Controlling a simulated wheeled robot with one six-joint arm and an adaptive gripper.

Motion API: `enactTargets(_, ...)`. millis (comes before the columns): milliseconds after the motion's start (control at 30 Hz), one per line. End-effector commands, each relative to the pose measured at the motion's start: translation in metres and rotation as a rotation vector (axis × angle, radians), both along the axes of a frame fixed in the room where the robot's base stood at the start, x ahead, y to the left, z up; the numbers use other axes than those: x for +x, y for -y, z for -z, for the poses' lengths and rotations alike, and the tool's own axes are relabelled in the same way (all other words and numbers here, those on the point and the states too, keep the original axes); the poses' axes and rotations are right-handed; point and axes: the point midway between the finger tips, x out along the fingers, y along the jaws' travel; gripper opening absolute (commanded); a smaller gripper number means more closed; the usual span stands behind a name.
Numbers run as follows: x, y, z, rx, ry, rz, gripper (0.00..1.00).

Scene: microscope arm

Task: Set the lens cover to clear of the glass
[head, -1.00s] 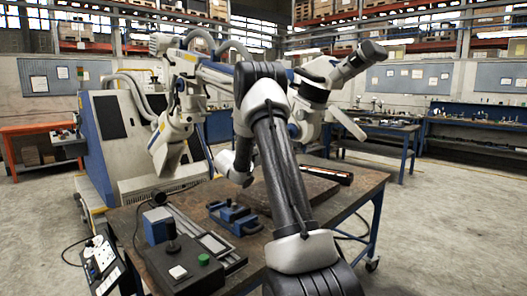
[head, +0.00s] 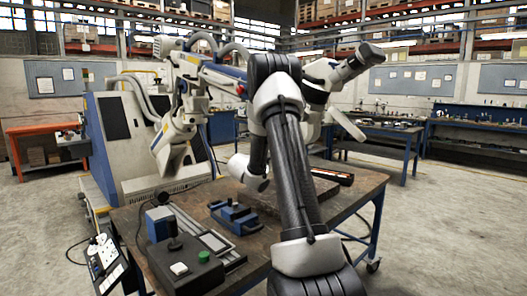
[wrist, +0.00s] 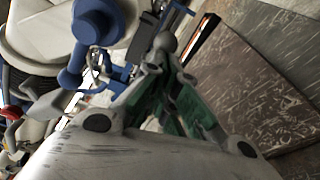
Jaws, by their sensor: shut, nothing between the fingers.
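The white microscope arm (head: 205,75) reaches from its cabinet at left over the workbench, with a white box-like head (head: 172,148) hanging from it. I cannot pick out the lens cover or the glass for certain. In the wrist view, a rounded white housing (wrist: 40,32) and a blue knobbed part (wrist: 93,22) stand at the upper left. My gripper (wrist: 162,50) shows in the wrist view, its fingers closed together, with nothing held. The blue part is left of the fingertips; I cannot tell whether they touch. In the head view my arm hides the gripper.
The workbench (head: 205,205) carries a blue clamp-like fixture (head: 235,215), a control box with a joystick (head: 185,262) and a dark plate. Open floor (head: 445,230) lies to the right.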

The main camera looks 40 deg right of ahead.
Motion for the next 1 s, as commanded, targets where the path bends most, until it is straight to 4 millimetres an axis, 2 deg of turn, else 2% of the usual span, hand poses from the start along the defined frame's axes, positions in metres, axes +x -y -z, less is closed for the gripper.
enactTargets(567, -0.001, 0.001, 0.000, 0.000, 0.000, 0.000, 0.00)
enactTargets(733, 0.013, -0.010, 0.003, 0.000, 0.001, -0.001, 0.00)
enactTargets(867, 0.036, -0.030, 0.009, 0.000, 0.000, -0.001, 0.00)
enactTargets(900, 0.023, -0.033, 0.006, 0.000, 0.000, 0.004, 0.00)
enactTargets(1000, 0.000, -0.047, 0.005, 0.000, -0.001, 0.004, 0.00)
